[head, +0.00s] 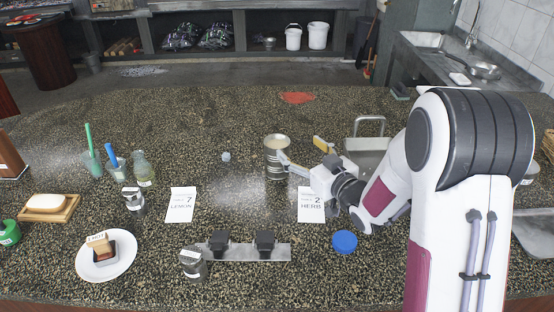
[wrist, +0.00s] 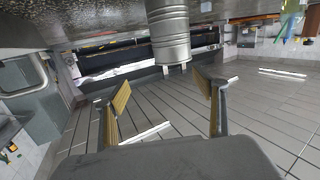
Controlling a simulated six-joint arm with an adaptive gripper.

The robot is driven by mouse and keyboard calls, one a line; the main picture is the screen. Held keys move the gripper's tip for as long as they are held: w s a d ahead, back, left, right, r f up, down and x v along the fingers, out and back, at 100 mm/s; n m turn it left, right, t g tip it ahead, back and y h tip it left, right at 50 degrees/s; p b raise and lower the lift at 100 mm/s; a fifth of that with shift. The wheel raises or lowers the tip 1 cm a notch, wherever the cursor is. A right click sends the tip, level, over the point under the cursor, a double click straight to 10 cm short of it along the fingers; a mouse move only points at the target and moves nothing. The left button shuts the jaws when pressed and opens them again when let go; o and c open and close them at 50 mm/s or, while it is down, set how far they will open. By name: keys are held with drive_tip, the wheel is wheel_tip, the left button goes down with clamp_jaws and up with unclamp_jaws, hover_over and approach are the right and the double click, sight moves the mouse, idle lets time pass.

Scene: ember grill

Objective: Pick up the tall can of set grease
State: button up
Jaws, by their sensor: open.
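The tall can (head: 275,163) is a ribbed silver metal cylinder standing upright on the speckled counter, near the middle of the head view. It also shows in the wrist view (wrist: 168,38) at the top, beyond the fingertips. My gripper (head: 302,150) is open just right of the can. One finger's tip overlaps the can's right edge in the head view; I cannot tell whether it touches. In the wrist view, my gripper (wrist: 163,92) has its two yellow-padded fingers spread wide with nothing between them. No label is readable on the can.
Cards reading LEMON (head: 181,205) and HERB (head: 311,205) lie in front of the can. A metal rack (head: 247,252) and a blue lid (head: 344,241) are nearer. A metal tray (head: 368,152) sits behind my arm. The counter left of the can is mostly clear.

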sight(284, 149)
drive_tip(key=shift+s+a+f+y, duration=0.15)
drive_tip(key=shift+a+f+y, duration=0.85)
drive_tip(key=shift+y, duration=0.1)
drive_tip(key=shift+a, duration=0.1)
drive_tip(key=shift+x, duration=1.3)
drive_tip(key=shift+x, duration=2.6)
drive_tip(key=shift+c, duration=0.4)
drive_tip(key=c, duration=1.9)
drive_tip(key=shift+r, duration=0.15)
clamp_jaws()
